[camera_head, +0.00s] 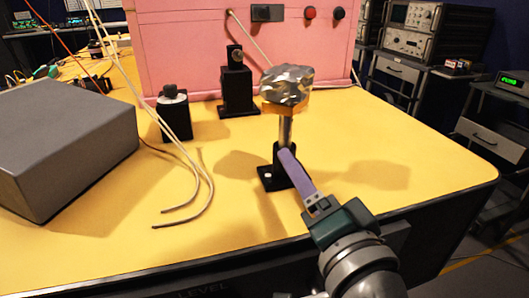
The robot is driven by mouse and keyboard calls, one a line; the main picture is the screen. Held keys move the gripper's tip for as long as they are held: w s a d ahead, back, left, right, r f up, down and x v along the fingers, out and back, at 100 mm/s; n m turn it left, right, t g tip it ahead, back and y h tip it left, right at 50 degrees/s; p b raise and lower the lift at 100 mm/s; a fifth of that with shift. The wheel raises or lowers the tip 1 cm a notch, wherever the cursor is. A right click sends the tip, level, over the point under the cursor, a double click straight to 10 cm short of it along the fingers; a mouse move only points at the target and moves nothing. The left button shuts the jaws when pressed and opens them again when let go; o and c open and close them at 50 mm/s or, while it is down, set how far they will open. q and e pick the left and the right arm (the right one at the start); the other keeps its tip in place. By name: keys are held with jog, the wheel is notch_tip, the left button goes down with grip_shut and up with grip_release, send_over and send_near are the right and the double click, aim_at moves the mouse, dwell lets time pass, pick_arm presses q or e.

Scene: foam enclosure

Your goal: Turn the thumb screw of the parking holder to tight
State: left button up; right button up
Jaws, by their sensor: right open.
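A black post holder (268,178) with a flat foot stands near the front of the yellow table. A bright metal post (286,131) rises from it and carries an orange block (285,107) under a crumpled, foil-like silvery lump (287,84). I take this holder for the parking holder, but no label shows. My right gripper (286,156) reaches in from the lower right, its purple fingers at the holder's upper part. It is open; the fingers overlap in this view. The thumb screw cannot be made out, and contact cannot be told. My left gripper is not in view.
Two more black holders, a short one (174,116) and a taller one (237,88), stand behind to the left. A grey box (70,140) fills the left side. Loose cables hang over the table (420,150), which is clear at right. A pink enclosure (190,50) closes the back.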

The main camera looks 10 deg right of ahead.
jog(key=s, duration=0.9)
jog(key=shift+d, duration=0.15)
jog(key=shift+r, duration=0.1)
jog(key=s+a+r+n+g+y+p, duration=0.3)
jog(key=a+r+n+g+y+p, duration=0.1)
jog(key=n+g+p, duration=0.4)
jog(key=s+d+r+n+g+h+p, duration=0.4)
jog(key=s+d+r+n+g+p, duration=0.35)
jog(key=s, duration=0.45)
notch_tip(320, 180, up, 35)
jog(key=d+m+t+p, duration=0.1)
jog(key=m+p, duration=0.1)
jog(key=p, duration=3.3)
jog(key=shift+d+f, duration=0.15)
jog(key=shift+f, duration=0.05)
